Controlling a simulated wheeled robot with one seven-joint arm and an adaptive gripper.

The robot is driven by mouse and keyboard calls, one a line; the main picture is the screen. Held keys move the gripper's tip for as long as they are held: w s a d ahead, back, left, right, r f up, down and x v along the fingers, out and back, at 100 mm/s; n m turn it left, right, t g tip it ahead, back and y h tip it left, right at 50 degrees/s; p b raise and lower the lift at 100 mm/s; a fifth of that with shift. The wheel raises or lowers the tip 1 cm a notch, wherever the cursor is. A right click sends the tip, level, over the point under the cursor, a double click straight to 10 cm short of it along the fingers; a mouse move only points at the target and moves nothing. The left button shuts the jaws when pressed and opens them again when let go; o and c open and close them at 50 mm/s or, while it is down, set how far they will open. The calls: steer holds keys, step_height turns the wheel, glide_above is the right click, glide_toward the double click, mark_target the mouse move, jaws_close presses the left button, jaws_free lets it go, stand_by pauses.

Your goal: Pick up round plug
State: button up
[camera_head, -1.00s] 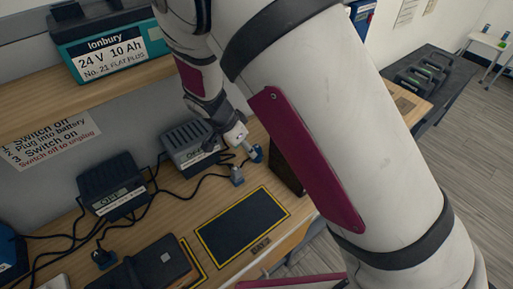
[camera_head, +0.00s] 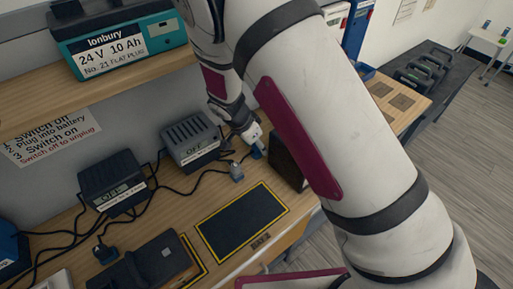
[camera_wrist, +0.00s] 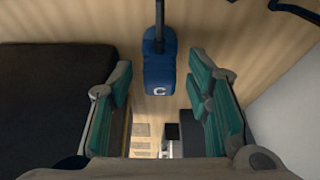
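A blue plug marked "C" (camera_wrist: 160,74) with a dark cable shows in the wrist view, between my two fingers. My gripper (camera_wrist: 160,88) is open, its teal finger pads on either side of the plug with gaps left and right. In the head view my gripper (camera_head: 254,138) is low over the right end of the bench, at the blue plug (camera_head: 258,151), which is partly covered. A grey plug (camera_head: 236,172) lies just left of it. I cannot tell the plugs' pin shapes.
Two dark chargers marked "OFF" (camera_head: 112,184) (camera_head: 191,142) stand along the wall, with loose cables around them. A dark block (camera_head: 286,165) stands right beside my gripper. A yellow-edged dark mat (camera_head: 242,222) is clear. A shelf (camera_head: 100,100) with a teal battery (camera_head: 119,42) hangs above.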

jaws_close()
steer(key=shift+r, duration=0.15)
